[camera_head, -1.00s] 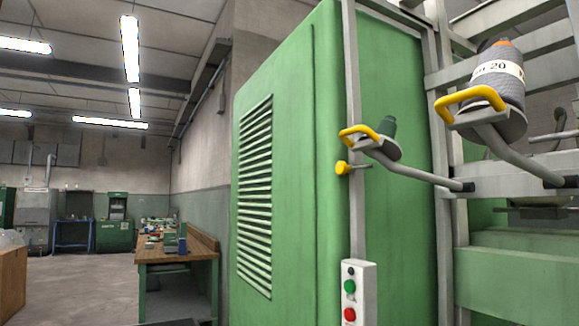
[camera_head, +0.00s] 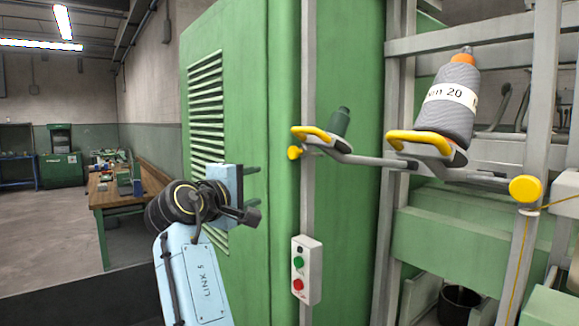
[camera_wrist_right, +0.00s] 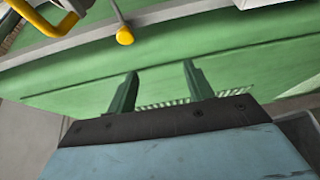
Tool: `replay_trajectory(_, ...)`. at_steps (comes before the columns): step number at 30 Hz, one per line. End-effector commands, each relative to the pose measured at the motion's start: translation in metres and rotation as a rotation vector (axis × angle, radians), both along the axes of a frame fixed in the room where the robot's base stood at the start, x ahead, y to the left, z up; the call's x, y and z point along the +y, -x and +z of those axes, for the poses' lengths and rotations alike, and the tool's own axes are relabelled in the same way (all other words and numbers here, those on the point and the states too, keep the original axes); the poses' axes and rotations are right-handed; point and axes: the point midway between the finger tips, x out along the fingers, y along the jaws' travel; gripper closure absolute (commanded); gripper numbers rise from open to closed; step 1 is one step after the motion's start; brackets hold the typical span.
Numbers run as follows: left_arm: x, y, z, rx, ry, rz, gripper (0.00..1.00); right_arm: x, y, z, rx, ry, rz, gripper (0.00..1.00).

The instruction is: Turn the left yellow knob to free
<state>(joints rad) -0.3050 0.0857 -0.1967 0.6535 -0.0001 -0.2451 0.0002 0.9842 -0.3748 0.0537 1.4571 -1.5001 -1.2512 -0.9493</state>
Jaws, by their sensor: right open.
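The left yellow knob (camera_head: 294,152) is small and round and sits on the upright grey post, just below the left yellow handle. It also shows near the top of the right wrist view (camera_wrist_right: 125,36). My right gripper (camera_head: 256,184) is in front of the green cabinet, left of and below the knob, apart from it. Its two dark green fingers are spread and empty, as the right wrist view also shows (camera_wrist_right: 156,90). A larger yellow knob (camera_head: 525,189) sits on a post at the right. My left gripper is not in view.
A green cabinet (camera_head: 345,230) stands behind the post. A yellow handle (camera_head: 313,132) and a grey arm stick out by the knob. A grey yarn cone (camera_head: 449,100) stands at the right. A control box (camera_head: 306,268) with green and red buttons is on the post below.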

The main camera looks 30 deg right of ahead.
Motion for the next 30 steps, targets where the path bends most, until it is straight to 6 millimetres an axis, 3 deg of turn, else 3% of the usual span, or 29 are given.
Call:
replay_trajectory(1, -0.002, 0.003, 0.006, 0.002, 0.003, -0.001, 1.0, 0.0, 0.008, 0.028, -0.012, 0.008, -0.025, 0.48)
replay_trajectory(3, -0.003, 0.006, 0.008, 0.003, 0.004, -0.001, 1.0, 0.0, 0.017, 0.047, -0.018, 0.02, -0.05, 0.48)
replay_trajectory(6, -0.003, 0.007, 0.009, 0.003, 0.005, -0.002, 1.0, -0.002, 0.021, 0.058, -0.021, 0.028, -0.068, 0.48)
replay_trajectory(11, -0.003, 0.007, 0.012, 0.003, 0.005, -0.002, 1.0, -0.019, 0.014, 0.059, -0.019, 0.029, -0.072, 0.48)
replay_trajectory(24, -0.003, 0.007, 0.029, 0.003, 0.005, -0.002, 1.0, -0.096, -0.026, 0.059, -0.021, 0.03, -0.07, 0.48)
replay_trajectory(30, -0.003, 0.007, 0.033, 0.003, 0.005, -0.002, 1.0, -0.114, -0.036, 0.059, -0.022, 0.03, -0.068, 0.48)
